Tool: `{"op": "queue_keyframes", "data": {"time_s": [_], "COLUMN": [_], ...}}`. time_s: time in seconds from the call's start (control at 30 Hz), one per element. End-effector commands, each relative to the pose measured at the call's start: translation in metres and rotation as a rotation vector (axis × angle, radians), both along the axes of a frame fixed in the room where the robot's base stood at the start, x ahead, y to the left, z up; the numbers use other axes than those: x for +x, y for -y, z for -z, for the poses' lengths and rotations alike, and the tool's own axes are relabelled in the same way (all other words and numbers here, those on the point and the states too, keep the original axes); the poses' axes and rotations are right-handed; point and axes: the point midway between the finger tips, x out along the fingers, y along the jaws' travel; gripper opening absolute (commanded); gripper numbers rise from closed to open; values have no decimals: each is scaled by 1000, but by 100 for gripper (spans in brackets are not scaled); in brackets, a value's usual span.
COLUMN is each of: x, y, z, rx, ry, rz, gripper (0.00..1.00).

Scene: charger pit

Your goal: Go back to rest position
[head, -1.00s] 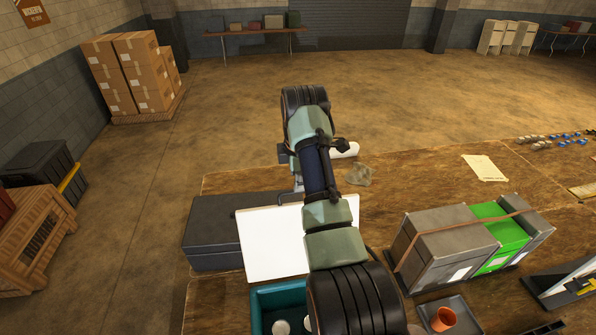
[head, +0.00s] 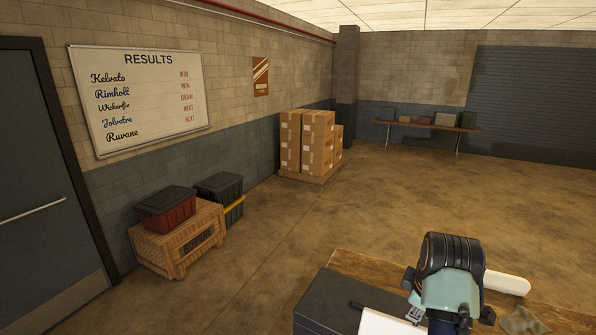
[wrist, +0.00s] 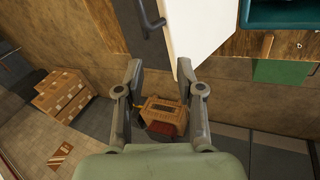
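My gripper (wrist: 160,78) shows in the wrist view with its two fingers apart and nothing between them. Past the fingers are the floor and, far off, a wooden crate. In the head view only part of my arm shows at the lower right, over the corner of the wooden bench (head: 372,268); the fingers are hidden there. A dark grey case (head: 335,302) and a white board (head: 385,322) lie at that corner. The white board also shows close above the gripper in the wrist view (wrist: 195,30).
A teal bin (wrist: 280,15) is at the upper right of the wrist view. In the head view, a crate (head: 178,245) with dark and red boxes stands by the left wall, and stacked cartons (head: 308,142) stand behind. The floor (head: 260,280) between is clear.

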Motion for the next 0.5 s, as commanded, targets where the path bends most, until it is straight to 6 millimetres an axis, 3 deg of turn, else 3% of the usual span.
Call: {"op": "queue_keyframes", "data": {"time_s": [0.03, 0.17, 0.3, 0.4, 0.5], "x": [2, -12, -63, -112, -155], "y": [-30, -107, -187, -230, -258], "z": [20, 48, 58, 50, 37], "rx": [22, 132, 328, 490, 631], "ry": [64, 281, 496, 615, 689], "rz": [49, 223, 379, 468, 528], "gripper": [37, 37, 37, 37, 37]}}
